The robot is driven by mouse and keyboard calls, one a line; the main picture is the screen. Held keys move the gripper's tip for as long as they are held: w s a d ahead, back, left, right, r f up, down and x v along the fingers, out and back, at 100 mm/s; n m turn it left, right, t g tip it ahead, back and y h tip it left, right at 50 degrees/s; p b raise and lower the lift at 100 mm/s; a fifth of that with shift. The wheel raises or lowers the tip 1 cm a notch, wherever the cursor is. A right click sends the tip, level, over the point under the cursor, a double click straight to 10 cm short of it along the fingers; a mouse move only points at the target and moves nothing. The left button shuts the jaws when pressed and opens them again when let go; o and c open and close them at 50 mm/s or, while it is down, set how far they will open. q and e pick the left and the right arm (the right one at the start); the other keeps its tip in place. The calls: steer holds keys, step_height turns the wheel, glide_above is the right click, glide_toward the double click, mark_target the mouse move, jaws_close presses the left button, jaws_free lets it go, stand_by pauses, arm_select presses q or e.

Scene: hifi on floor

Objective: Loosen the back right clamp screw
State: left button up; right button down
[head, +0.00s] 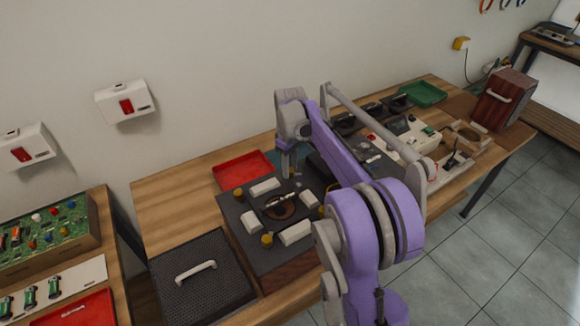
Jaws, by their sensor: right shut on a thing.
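A dark square board (238,215) lies on the wooden workbench, with a round brown-and-black part (281,208) at its middle and several white blocks around that. Yellow clamp screws show at its back left (238,193) and front left (267,240). My right gripper (289,172) points down at the board's back right corner. It is shut on the back right clamp screw, which is mostly hidden by the fingers. My right arm hides the board's front right corner. My left gripper is not in view.
A red tray (243,171) lies behind the board. A black mesh panel with a white handle (202,282) lies at the front left. A green tray (423,94) and a brown box (502,100) stand to the right. My arm crosses the bench's middle.

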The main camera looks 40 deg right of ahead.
stand_by(0.4)
steer(key=c, duration=0.6)
jaws_free()
steer(key=shift+r, duration=0.1)
step_height(320, 180, up, 11)
steer(key=shift+p, duration=0.4)
steer(key=shift+f, duration=0.25)
